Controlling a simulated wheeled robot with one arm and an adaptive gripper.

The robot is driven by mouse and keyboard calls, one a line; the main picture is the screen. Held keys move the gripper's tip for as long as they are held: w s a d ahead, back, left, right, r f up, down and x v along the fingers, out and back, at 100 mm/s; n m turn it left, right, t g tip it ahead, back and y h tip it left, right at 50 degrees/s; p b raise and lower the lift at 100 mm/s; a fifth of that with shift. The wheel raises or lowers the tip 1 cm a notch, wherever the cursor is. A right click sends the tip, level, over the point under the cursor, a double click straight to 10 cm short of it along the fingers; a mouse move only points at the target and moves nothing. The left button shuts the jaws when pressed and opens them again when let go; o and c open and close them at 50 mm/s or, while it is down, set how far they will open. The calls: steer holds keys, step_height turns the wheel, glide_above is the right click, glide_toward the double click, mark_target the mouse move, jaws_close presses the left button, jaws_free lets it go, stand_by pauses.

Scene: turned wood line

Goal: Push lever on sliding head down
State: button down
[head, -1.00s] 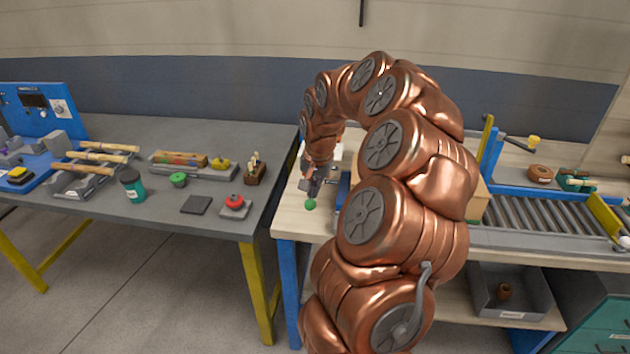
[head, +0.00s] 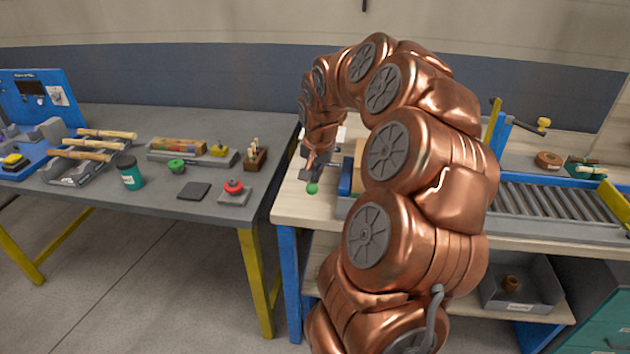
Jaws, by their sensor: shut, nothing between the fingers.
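A green ball knob (head: 312,188) shows at the left end of the pale wooden bench, just below my gripper. It looks like the end of a lever, but the rest of that lever and any sliding head are hidden behind my gripper and arm. My gripper (head: 311,174) is shut, points down and holds nothing. It is right above or beside the green knob; I cannot tell whether they touch.
My arm covers the middle of the bench (head: 290,213). A yellow-knobbed lever (head: 543,122) and a roller conveyor (head: 545,208) are to its right. A grey table (head: 150,118) with handles, a green jar (head: 130,174) and a red button (head: 234,187) stands left, across a narrow gap.

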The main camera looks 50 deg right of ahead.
steer(key=shift+f+b, duration=0.4)
steer(key=shift+b, duration=0.4)
steer(key=shift+r+t+h+b, duration=0.1)
steer(key=shift+t+h+b, duration=0.2)
steer(key=shift+b, duration=0.05)
steer(key=shift+r, duration=0.15)
steer(key=shift+r, duration=0.7)
steer(key=shift+w+d+r, duration=0.1)
steer(key=shift+d+r, duration=0.2)
steer(key=shift+r, duration=0.3)
step_height(320, 180, up, 12)
steer(key=s+b, duration=0.1)
steer(key=s, duration=0.1)
steer(key=shift+s+a+f+b, duration=0.15)
steer(key=shift+s+a+b, duration=0.1)
steer(key=shift+a+b, duration=0.15)
